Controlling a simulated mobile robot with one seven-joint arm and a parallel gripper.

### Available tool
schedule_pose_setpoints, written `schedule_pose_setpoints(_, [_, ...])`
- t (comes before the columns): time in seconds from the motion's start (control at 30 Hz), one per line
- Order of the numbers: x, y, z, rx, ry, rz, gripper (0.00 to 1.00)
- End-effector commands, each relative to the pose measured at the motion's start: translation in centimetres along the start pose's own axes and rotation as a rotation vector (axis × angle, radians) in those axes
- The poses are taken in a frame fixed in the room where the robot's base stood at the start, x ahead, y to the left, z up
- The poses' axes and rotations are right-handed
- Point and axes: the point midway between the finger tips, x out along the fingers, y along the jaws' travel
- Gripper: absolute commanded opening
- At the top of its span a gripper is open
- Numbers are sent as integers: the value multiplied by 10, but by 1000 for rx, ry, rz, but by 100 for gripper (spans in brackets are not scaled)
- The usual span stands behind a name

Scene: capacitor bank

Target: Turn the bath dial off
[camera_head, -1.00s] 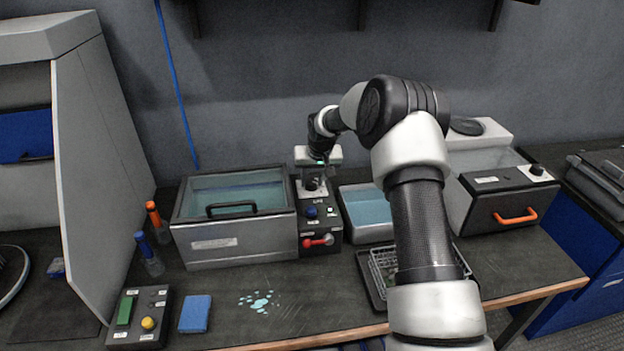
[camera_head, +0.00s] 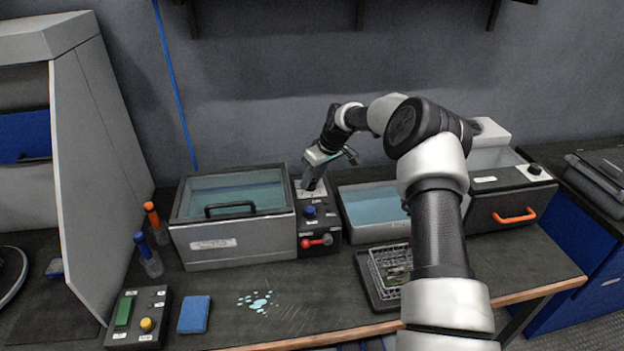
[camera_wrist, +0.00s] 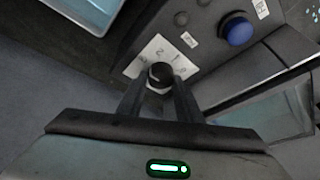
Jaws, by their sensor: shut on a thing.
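The bath dial (camera_wrist: 160,73) is a black knob on a white plate with number marks, in the middle of the wrist view. My gripper (camera_wrist: 159,84) is shut on the dial, one finger on each side of it. In the head view my gripper (camera_head: 308,186) reaches down to the back of the dark control panel (camera_head: 328,222) beside the glass-lidded bath (camera_head: 232,213), and it hides the dial there. The exact dial setting cannot be read.
The panel also has a blue knob (camera_head: 310,211) and a red lever (camera_head: 317,241) in front of the dial. An open water tray (camera_head: 375,207) stands to the right, with a wire basket (camera_head: 385,270) in front of it. The bench front has free room around a spill (camera_head: 258,301).

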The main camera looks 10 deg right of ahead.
Motion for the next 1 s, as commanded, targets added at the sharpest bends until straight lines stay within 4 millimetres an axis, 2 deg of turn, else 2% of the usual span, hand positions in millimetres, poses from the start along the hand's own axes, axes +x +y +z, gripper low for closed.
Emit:
schedule_pose_setpoints(0.43, [0, 0, 1, -8, -3, -4, 9])
schedule_pose_setpoints(0.47, [0, 0, 1, -8, -3, -4, 37])
schedule_pose_setpoints(0.53, [0, 0, 1, -8, -3, -4, 49])
schedule_pose_setpoints(0.87, [-1, 0, 0, -7, -1, -3, 51])
schedule_pose_setpoints(1.0, [-15, 1, -1, -8, 0, 0, 51])
